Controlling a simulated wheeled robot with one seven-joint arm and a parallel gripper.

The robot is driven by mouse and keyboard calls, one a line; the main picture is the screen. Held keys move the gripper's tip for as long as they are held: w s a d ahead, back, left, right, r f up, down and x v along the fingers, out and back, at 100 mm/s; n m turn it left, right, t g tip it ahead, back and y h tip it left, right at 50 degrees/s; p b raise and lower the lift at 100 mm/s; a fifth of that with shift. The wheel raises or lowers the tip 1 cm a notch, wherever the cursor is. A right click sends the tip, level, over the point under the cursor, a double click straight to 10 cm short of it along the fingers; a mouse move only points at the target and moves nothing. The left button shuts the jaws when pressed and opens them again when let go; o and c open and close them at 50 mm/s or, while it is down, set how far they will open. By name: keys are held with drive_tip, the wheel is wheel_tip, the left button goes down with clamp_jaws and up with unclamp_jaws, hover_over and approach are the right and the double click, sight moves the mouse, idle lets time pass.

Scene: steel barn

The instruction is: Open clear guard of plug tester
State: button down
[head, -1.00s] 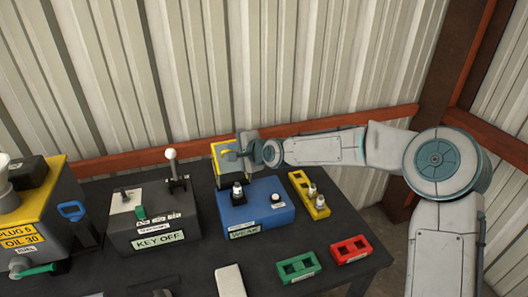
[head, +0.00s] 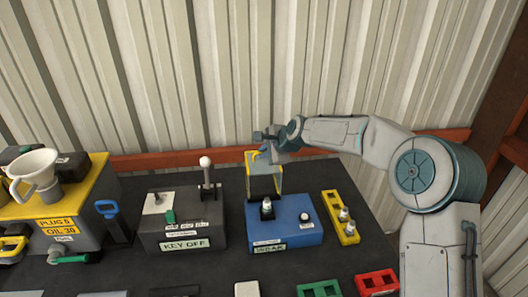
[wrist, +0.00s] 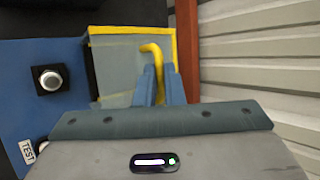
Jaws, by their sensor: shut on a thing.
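The plug tester is a blue box (head: 291,231) on the dark table, with a spark plug (head: 267,207) standing in its top and a label on its front. Its clear guard (head: 264,183), a see-through panel edged in yellow, stands upright at the back of the box. The guard also shows in the wrist view (wrist: 112,66). My gripper (head: 262,148) is at the guard's top edge. In the wrist view its blue fingers (wrist: 160,84) are shut on the guard's yellow hooked handle (wrist: 152,50).
A grey box labelled KEY OFF (head: 180,219) with a white-knobbed lever stands to the left. A yellow rack (head: 338,210) with plugs is on the right. Green (head: 320,289) and red (head: 378,283) racks lie in front. The corrugated wall (head: 230,70) is close behind.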

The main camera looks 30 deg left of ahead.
drive_tip(key=shift+s+a+r, duration=0.1)
drive_tip(key=shift+a+r, duration=0.1)
drive_tip(key=shift+r, duration=0.1)
drive_tip(key=c, duration=1.5)
unclamp_jaws()
drive_tip(key=shift+s, duration=0.15)
drive_tip(key=shift+d+f, duration=0.15)
drive_tip(key=shift+d, duration=0.1)
drive_tip(key=b+v, duration=0.4)
drive_tip(key=v, duration=0.9)
drive_tip(key=shift+s+d+r+b, duration=0.1)
drive_tip(key=shift+d+r+b, duration=0.05)
drive_tip(key=shift+r+b, duration=0.15)
